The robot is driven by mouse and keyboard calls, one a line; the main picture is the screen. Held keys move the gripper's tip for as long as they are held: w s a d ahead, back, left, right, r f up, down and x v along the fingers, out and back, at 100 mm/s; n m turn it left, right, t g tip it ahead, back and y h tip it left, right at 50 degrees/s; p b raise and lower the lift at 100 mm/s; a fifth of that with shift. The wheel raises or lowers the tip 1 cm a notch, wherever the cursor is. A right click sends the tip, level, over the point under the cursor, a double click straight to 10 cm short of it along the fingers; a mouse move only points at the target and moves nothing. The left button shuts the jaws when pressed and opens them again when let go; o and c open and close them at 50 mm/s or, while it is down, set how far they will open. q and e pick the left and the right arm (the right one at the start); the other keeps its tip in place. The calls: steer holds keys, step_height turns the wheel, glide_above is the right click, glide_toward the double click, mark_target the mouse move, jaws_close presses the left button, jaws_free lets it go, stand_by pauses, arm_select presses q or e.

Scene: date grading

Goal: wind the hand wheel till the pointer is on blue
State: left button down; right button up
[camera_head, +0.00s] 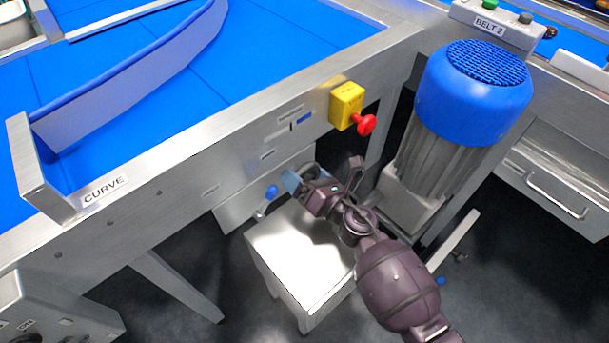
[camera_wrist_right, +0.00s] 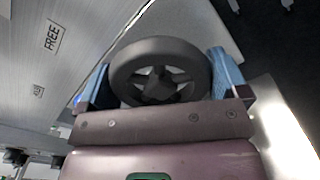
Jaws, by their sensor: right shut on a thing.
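The hand wheel (camera_wrist_right: 160,78) is dark with several spokes and fills the middle of the right wrist view. My right gripper (camera_wrist_right: 162,80) has its two blue fingers on either side of the wheel's rim and is shut on it. My left gripper is not in view.
A yellow box with a red knob (camera_head: 366,125) sticks out of the panel above my right arm. A blue-capped motor (camera_head: 472,95) stands close on the right. A blue knob (camera_head: 271,192) is just left of my gripper. A metal stand (camera_head: 290,255) is below.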

steer(key=o, duration=0.6)
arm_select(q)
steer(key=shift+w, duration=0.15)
arm_select(e)
steer(key=shift+s+d, duration=0.35)
steer(key=shift+s, duration=0.05)
steer(key=v, duration=0.9)
steer(key=shift+s+d, duration=0.2)
steer(key=shift+s, duration=0.15)
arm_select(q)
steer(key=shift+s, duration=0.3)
